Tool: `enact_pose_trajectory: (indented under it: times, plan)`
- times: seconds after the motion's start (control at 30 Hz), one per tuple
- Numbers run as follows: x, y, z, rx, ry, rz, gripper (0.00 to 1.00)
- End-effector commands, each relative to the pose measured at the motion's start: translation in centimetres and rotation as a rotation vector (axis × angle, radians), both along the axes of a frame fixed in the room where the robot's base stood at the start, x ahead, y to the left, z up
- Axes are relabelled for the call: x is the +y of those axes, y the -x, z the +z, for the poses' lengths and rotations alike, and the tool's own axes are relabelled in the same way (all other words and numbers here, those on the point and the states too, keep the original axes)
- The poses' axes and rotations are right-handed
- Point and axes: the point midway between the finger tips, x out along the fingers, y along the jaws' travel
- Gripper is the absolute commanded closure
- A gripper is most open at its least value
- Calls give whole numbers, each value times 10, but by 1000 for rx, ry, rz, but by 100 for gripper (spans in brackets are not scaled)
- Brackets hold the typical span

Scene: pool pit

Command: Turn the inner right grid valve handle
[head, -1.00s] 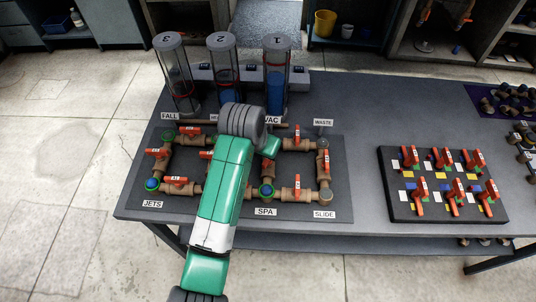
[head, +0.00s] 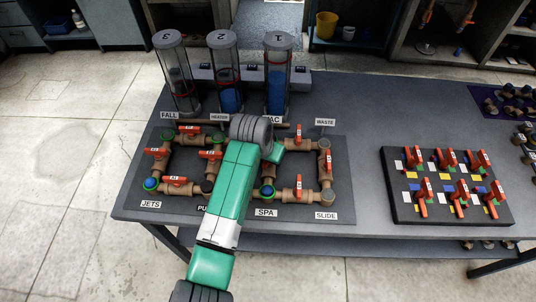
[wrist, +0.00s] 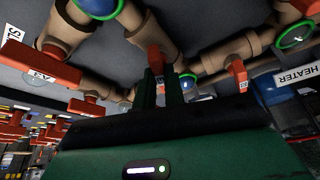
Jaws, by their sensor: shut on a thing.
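The valve grid is a loop of brown pipes on a dark board (head: 335,205), with several red handles. My gripper's fingertips (wrist: 160,82) show in the wrist view as two dark green fingers, shut on a red valve handle (wrist: 157,58) among the brown pipes. Red handles on the right side (head: 328,163), lower right (head: 299,187) and upper right (head: 302,132) stay in sight. The handle's exact angle cannot be told.
Three clear cylinders (head: 277,75) stand behind the grid, close to my wrist. A panel with several red handles (head: 450,215) sits to the right, with bare table (head: 375,115) between. Another red handle (wrist: 45,65) and pipes crowd the gripper.

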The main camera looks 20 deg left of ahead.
Motion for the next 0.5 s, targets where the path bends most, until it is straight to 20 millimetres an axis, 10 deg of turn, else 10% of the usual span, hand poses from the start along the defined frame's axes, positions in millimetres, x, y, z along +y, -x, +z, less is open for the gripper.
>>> enact_pose_trajectory:
  times: [0.5]
  plan:
    - [2,-1,1,0,2,-220,100]
